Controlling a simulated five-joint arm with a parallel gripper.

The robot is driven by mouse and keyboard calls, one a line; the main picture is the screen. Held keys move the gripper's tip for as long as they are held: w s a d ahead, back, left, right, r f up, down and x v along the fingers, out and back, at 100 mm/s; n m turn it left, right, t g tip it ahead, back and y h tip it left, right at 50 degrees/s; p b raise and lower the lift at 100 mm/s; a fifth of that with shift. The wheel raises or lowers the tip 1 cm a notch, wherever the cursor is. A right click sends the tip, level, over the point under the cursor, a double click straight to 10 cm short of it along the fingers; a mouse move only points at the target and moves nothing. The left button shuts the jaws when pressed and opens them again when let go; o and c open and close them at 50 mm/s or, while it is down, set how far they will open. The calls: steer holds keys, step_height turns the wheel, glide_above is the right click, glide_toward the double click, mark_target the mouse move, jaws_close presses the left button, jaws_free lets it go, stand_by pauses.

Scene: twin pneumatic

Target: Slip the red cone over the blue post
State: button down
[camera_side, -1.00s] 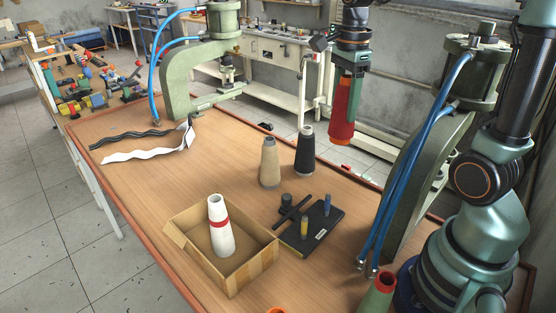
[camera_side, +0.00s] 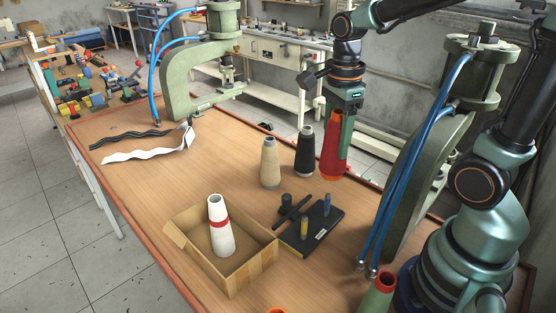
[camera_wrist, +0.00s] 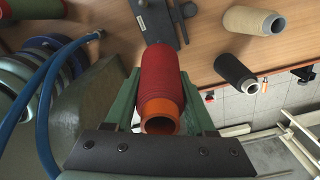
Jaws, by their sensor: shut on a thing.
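The red cone (camera_side: 332,150) has an orange inner tube and hangs upright, wide end down. My gripper (camera_side: 345,140) is shut on it, with the green fingers at its sides. In the wrist view, the red cone (camera_wrist: 160,72) sits between the fingers of my gripper (camera_wrist: 160,80), its orange end towards the camera. The blue post (camera_side: 327,204) stands upright on the dark base plate (camera_side: 321,231). The cone is above and behind the post in the side view, apart from it. Part of the plate (camera_wrist: 155,22) shows beyond the cone in the wrist view; the cone hides some of it.
A yellow post (camera_side: 304,229) shares the plate. A tan cone (camera_side: 269,164) and a black cone (camera_side: 305,152) stand behind it. A cardboard box (camera_side: 258,268) holds a white cone with a red band (camera_side: 221,230). A green cone (camera_side: 378,292) is at the front right, near a green press (camera_side: 425,165).

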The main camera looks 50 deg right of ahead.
mark_target(334, 157)
steer(key=shift+f, duration=2.25)
steer(key=shift+f, duration=4)
steer(key=shift+c, duration=0.8)
jaws_free()
step_height(334, 157, up, 12)
steer(key=shift+r, duration=0.1)
